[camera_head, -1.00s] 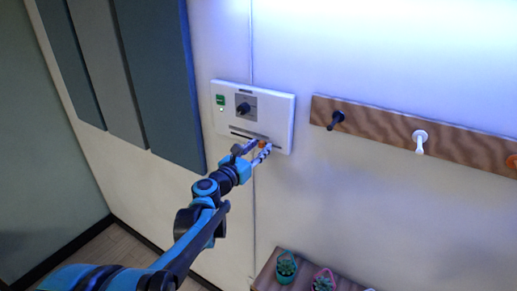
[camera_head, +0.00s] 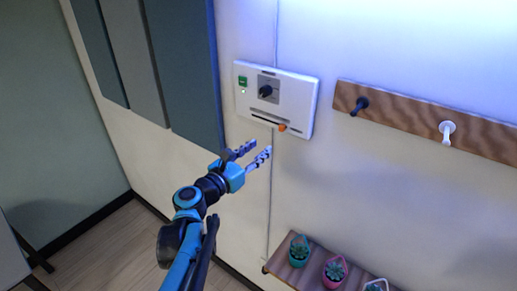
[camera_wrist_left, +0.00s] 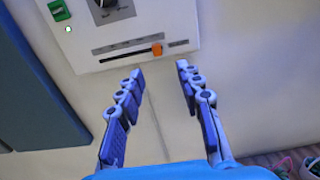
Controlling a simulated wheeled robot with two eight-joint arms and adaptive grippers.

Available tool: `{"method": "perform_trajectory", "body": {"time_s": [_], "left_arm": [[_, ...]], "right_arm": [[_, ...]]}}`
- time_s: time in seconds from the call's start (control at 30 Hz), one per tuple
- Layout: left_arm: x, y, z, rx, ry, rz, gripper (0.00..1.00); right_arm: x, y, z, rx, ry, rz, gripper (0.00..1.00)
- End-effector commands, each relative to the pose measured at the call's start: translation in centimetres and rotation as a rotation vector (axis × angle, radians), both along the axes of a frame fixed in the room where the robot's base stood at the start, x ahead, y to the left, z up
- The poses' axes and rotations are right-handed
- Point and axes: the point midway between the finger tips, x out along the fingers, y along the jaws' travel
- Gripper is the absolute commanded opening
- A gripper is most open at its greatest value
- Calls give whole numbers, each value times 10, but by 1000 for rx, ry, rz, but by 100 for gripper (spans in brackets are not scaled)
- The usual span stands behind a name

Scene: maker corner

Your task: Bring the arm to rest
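My left gripper (camera_head: 254,153) is open and empty, a little below and in front of a white wall panel (camera_head: 302,95). Its two spread fingers also show in the left wrist view (camera_wrist_left: 155,88), with bare wall between them. The panel carries a black knob (camera_head: 265,91), a green switch (camera_head: 242,81) with a lit green light under it, and a slot with an orange slider (camera_head: 282,127). In the left wrist view the orange slider (camera_wrist_left: 157,49) sits near the right end of its slot, apart from the fingers. My right gripper is not in view.
A wooden peg rail (camera_head: 410,118) with a dark peg and a white peg is at the right. Blue-grey wall boards (camera_head: 185,70) hang at the left.

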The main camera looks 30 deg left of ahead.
Motion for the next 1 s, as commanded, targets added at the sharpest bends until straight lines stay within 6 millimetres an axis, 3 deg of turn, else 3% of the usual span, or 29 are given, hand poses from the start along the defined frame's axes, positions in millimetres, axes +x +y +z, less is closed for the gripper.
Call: {"method": "perform_trajectory", "body": {"time_s": [0.3,0.37,0.43,0.57,0.73,0.9,1.0], "left_arm": [[0,-1,-2,7,1,-2,36],[0,-7,-10,38,11,-14,36],[0,-22,-31,129,36,-47,36],[-8,-70,-101,459,107,-169,36],[-36,-132,-213,1040,168,-420,36],[-76,-168,-319,1617,152,-708,36],[-102,-176,-377,1948,108,-892,36]], "right_arm": [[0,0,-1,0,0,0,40],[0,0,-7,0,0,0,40],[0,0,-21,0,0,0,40],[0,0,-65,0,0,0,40],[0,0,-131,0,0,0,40],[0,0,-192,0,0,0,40],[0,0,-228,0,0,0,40]]}}
